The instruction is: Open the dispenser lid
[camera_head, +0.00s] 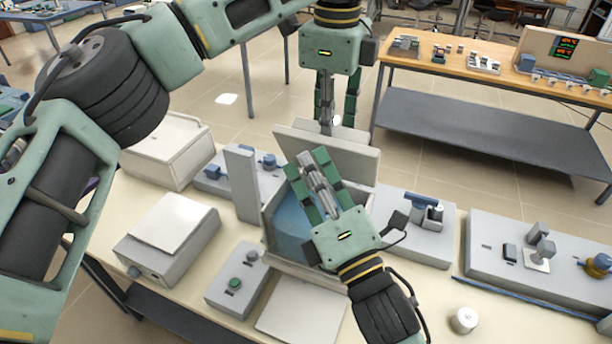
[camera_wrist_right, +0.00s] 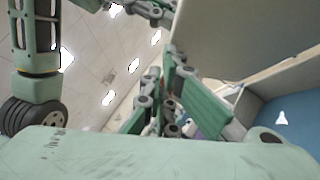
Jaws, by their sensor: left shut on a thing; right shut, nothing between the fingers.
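My right gripper (camera_head: 308,160) is shut and empty, in front of the lid and above the box. In the right wrist view a large grey panel (camera_wrist_right: 235,40) and a blue surface (camera_wrist_right: 285,125) show beside the fingers.
A balance-like device (camera_head: 165,240), a button box (camera_head: 237,285) and a white plate (camera_head: 302,308) lie left and front. A grey device (camera_head: 415,225) and a long grey station (camera_head: 540,265) stand right. A small white cup (camera_head: 463,320) is at the front right.

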